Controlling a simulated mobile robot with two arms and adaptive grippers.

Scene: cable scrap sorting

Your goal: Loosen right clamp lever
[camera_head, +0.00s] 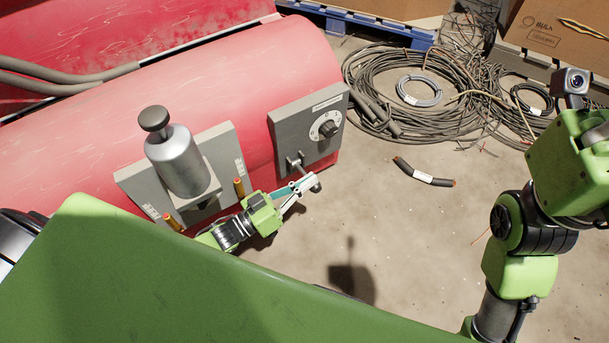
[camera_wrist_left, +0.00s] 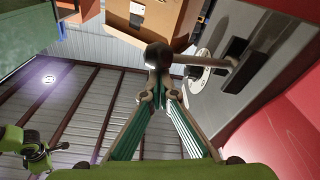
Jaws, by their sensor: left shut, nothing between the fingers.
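The right clamp lever (camera_head: 297,165) is a grey rod that sticks out from the lower part of the grey plate (camera_head: 283,130) on the red machine. Its dark round knob (camera_head: 316,187) shows just past my left fingertips. In the left wrist view the knob (camera_wrist_left: 158,55) sits at the tips, with the rod (camera_wrist_left: 208,60) running right to the plate. My left gripper (camera_head: 305,183) is shut with nothing between its fingers. Its tips (camera_wrist_left: 159,92) are close to the knob; I cannot tell whether they touch it. My right gripper is out of view.
A white dial (camera_head: 328,126) sits on the plate above the lever. A grey cylinder (camera_head: 178,160) and two orange-topped posts stand to the left. A short cable (camera_head: 423,174) and coiled cables (camera_head: 385,95) lie on the floor, which is otherwise mostly clear.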

